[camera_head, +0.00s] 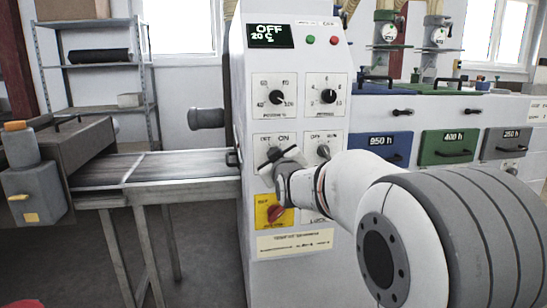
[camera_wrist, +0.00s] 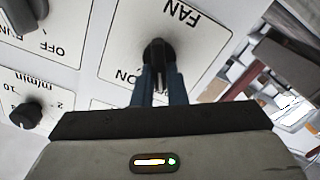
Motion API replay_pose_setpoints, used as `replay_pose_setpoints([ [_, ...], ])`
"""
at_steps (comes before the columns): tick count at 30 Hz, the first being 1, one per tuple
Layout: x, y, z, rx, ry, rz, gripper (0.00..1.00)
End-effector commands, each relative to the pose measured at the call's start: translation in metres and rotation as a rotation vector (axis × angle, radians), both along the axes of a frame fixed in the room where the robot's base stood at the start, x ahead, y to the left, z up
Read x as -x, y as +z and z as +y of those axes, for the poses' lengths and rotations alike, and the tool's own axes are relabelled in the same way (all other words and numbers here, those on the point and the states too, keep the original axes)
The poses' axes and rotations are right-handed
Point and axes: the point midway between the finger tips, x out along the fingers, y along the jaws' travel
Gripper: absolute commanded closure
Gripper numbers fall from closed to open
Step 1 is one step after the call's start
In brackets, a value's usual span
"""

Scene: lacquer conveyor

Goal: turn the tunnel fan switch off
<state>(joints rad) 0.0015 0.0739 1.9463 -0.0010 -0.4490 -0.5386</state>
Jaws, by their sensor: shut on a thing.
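The control cabinet (camera_head: 291,104) carries the fan switch, whose white plate shows OFF and ON marks in the head view. In the wrist view the plate (camera_wrist: 126,40) appears upside down, with FAN and ON readable. The fan switch's black knob (camera_wrist: 158,51) is between the two blue-grey fingers of my gripper (camera_wrist: 160,80), which is shut on it. In the head view my gripper (camera_head: 272,158) reaches the plate from the right and hides most of the knob. I cannot tell which mark the knob points to.
The run switch (camera_head: 323,151) sits just right of the fan switch. Two black dials (camera_head: 328,96) are above, and a yellow plate with a red knob (camera_head: 275,214) is below. The display (camera_head: 270,36) reads OFF and 20 C. A conveyor (camera_head: 160,166) extends left.

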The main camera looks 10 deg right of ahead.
Motion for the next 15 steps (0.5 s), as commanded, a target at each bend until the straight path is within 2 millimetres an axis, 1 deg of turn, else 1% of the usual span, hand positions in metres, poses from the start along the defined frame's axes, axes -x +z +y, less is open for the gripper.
replay_pose_setpoints([
  [1,-0.0001,0.0012,0.0004,0.002,0.0,-0.002,0.87],
  [9,-0.0001,0.0006,0.0002,0.0,0.001,-0.001,0.66],
  [15,0.0002,0.0003,0.0002,-0.001,0.001,-0.001,0.66],
])
